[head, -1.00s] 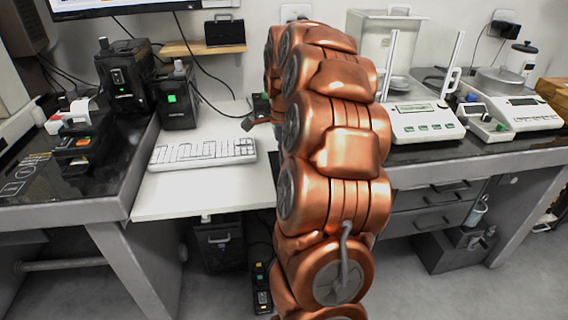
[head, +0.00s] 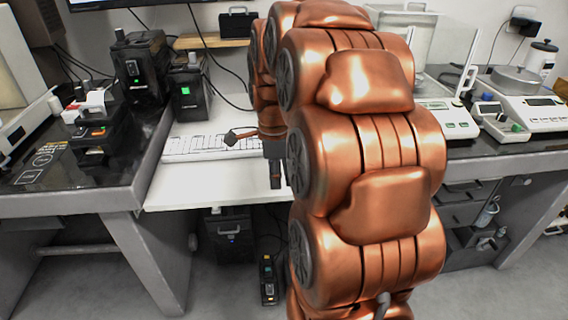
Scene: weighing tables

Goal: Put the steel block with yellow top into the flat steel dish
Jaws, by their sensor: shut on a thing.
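My gripper (head: 275,180) is small and dark in the head view. It points down over the front part of the white desk (head: 200,190), to the right of the keyboard's visible end. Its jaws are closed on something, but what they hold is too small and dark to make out. I cannot pick out the steel block with yellow top. I cannot make out the flat steel dish either. My copper arm hides much of the middle of the scene.
A white keyboard (head: 190,148) lies on the desk. Black devices (head: 140,68) stand on the dark bench at left. A balance (head: 525,105) with a round grey top stands at right, beside another one (head: 448,118) partly behind my arm. A box (head: 231,236) sits below the desk.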

